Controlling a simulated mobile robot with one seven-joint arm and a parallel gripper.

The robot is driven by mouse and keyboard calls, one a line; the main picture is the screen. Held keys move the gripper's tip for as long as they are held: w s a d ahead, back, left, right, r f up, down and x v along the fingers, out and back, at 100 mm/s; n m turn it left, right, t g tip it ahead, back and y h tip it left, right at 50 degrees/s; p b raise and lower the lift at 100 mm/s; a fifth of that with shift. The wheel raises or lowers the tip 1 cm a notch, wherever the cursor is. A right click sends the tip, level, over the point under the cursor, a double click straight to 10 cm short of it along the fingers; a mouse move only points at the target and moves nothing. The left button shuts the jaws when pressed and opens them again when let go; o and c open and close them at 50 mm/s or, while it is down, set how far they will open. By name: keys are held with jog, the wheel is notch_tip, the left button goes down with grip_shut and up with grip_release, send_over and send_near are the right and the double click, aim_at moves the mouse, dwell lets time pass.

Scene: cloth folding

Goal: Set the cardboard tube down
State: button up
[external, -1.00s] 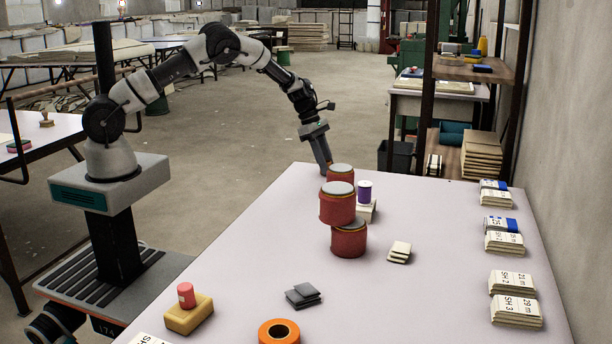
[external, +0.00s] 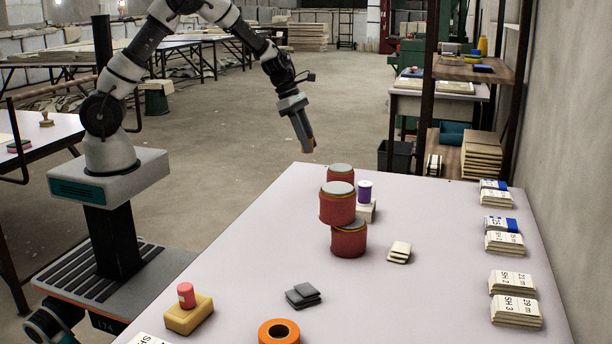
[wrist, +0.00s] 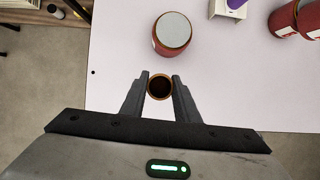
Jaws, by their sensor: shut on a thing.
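The cardboard tube (wrist: 159,88) is seen end-on in the wrist view, a brown ring with a dark inside. My gripper (wrist: 160,87) is shut on it, one finger on each side. The tube appears raised clear of the table.
Red cans with grey lids (external: 338,206) stand close by, one also just ahead in the wrist view (wrist: 172,36). A purple spool (external: 364,190) is on a white block beside them. Bare tabletop lies around the gripper in the wrist view, near the table's edge.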

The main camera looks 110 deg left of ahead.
jog(key=s+d+f, duration=0.1)
jog(key=d, duration=0.1)
jog(key=s+d+f+b, duration=0.1)
jog(key=d+f, duration=0.1)
jog(key=s+d+f+b, duration=0.1)
jog(key=d+f, duration=0.1)
jog(key=shift+f, duration=0.2)
jog(key=shift+w+f+b, duration=0.1)
jog(key=shift+f+b, duration=1.25)
jog(key=shift+f, duration=1.2)
jog(key=shift+f, duration=0.15)
jog(key=o, duration=1)
